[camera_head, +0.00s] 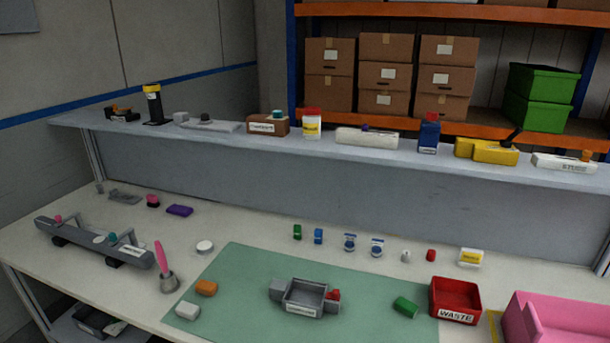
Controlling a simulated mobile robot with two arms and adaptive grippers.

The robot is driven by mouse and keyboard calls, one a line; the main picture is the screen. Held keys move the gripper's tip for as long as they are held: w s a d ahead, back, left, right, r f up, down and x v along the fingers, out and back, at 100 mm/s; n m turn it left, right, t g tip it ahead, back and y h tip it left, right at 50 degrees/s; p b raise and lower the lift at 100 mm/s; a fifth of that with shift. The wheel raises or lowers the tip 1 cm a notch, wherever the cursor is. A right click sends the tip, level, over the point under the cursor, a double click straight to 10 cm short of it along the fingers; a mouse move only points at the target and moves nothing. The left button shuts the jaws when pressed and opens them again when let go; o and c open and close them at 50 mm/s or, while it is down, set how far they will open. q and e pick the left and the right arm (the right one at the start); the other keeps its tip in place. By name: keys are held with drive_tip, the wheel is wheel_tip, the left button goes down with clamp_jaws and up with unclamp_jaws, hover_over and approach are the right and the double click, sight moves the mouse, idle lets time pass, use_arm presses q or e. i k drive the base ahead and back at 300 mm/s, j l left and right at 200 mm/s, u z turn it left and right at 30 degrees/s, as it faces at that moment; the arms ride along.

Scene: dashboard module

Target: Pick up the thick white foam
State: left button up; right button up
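A small thick white block (187,310), which looks like the white foam, lies at the left front corner of the green mat (240,265). An orange block (206,288) lies just behind and to the right of it, apart from it. A grey open-topped module (304,297) with a small red part at its right end sits near the middle of the mat. Neither of my grippers is in view, and nothing touches the white block.
A green block (405,306) lies near the mat's right edge. A red WASTE bin (455,302) and a pink bin (560,322) stand to the right. A cup with a pink-handled tool (167,279) stands left of the mat. Several small items line the back.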

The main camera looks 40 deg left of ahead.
sight(188, 311)
drive_tip(key=u, duration=1.95)
drive_tip(key=i+j+z, duration=0.1)
drive_tip(key=j, duration=0.25)
drive_tip(key=i+j+z, duration=0.15)
drive_tip(key=j, duration=0.2)
drive_tip(key=i+j+z, duration=0.1)
drive_tip(key=j, duration=0.25)
drive_tip(key=i, duration=0.1)
